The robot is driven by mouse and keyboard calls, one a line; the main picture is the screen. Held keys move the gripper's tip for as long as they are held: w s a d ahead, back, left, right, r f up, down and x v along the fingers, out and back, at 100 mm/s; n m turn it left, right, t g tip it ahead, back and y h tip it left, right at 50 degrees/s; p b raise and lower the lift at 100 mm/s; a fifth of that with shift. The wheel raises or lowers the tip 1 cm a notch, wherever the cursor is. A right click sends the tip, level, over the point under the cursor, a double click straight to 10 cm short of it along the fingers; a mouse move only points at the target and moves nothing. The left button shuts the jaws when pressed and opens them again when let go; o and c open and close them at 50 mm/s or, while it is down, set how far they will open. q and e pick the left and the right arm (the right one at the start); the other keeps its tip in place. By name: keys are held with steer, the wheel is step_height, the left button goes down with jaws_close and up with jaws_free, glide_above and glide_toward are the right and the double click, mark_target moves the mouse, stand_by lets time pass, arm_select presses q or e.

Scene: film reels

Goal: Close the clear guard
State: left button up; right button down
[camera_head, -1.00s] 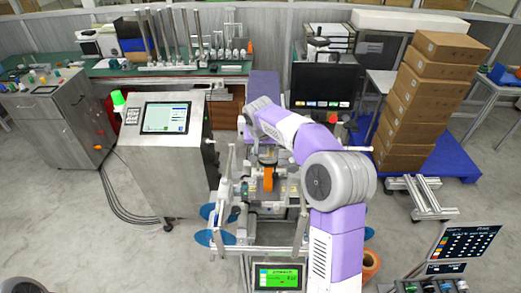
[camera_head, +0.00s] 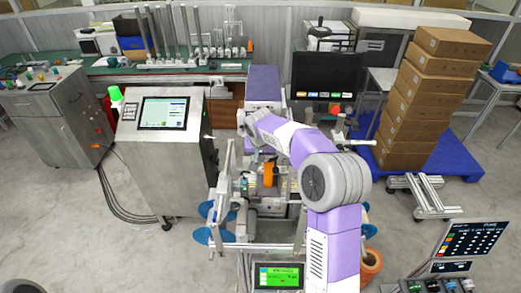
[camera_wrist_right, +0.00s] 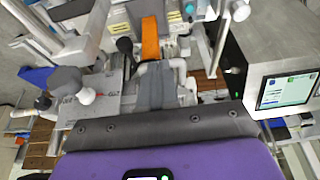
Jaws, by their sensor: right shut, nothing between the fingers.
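The machine (camera_head: 265,245) with a light metal frame stands in front of me, with an orange part (camera_head: 269,175) in its middle. I cannot make out the clear guard's panel or tell how far it is open. My right arm reaches over the machine, and its purple hand shows on the far side. The fingers are mostly hidden behind the arm in the head view. In the wrist view my right gripper (camera_wrist_right: 155,82) is shut and empty, near the orange part (camera_wrist_right: 150,40) and a black knob (camera_wrist_right: 125,45). My left gripper is not in view.
A metal cabinet with a screen (camera_head: 163,113) stands close on the left of the machine. A dark monitor (camera_head: 325,75) is behind it. Stacked cartons (camera_head: 415,110) on a blue pallet stand to the right. A small green display (camera_head: 278,276) is at the front.

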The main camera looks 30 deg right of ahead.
step_height(320, 180, down, 7)
steer(key=b, duration=0.4)
steer(key=shift+f, duration=0.2)
steer(key=shift+s, duration=0.1)
